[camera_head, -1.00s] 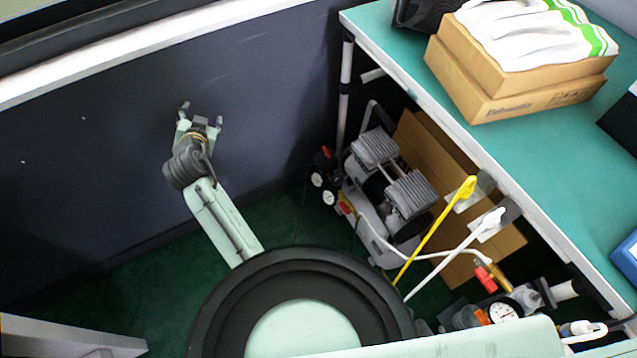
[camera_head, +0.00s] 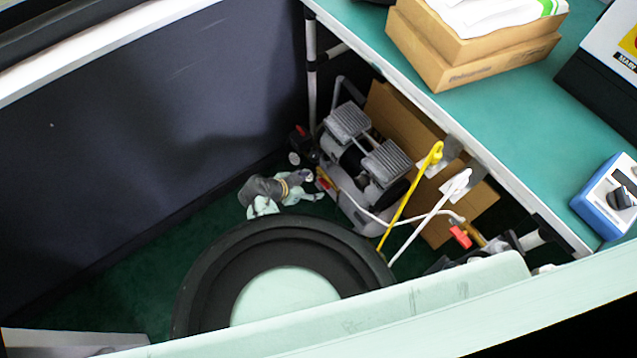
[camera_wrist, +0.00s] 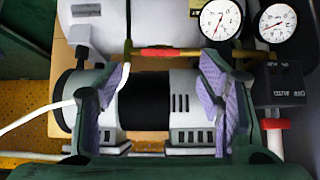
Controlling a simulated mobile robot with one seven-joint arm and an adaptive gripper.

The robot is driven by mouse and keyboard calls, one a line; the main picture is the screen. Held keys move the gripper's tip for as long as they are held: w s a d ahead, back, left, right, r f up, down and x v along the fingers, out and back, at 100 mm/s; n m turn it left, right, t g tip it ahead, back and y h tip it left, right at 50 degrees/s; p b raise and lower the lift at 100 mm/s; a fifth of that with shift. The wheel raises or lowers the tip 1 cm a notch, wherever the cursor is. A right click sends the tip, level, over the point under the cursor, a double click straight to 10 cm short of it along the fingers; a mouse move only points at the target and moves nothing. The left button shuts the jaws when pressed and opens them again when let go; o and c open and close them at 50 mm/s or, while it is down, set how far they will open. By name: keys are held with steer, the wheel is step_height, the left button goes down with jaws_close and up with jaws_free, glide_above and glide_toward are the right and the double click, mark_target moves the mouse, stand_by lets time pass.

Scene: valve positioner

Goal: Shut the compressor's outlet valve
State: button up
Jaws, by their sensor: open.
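The compressor (camera_head: 366,150), grey with a ribbed motor, stands on the floor under the bench. It fills the wrist view as a silver and black cylinder (camera_wrist: 145,105). The outlet valve, with a red and yellow lever (camera_head: 326,181), is at its left side. In the wrist view a red and brass lever (camera_wrist: 172,52) lies roughly level across the gap, ahead of the fingertips. My gripper (camera_head: 309,184) is beside the valve in the head view. In the wrist view my gripper (camera_wrist: 165,85) is open, with its two purple-padded fingers apart. Contact with the lever cannot be told.
Two gauges (camera_wrist: 220,18) and a black box (camera_wrist: 279,84) sit at the wrist view's right. A white hose (camera_wrist: 40,112) runs at its left. Another red-handled valve (camera_head: 461,236) and yellow and white tools (camera_head: 412,195) are near the bench leg. The dark wall (camera_head: 150,140) is at left.

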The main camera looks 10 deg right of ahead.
mark_target(322, 184)
steer(key=x, duration=0.5)
steer(key=shift+a, duration=0.1)
steer(key=c, duration=1.2)
steer(key=shift+o, duration=0.2)
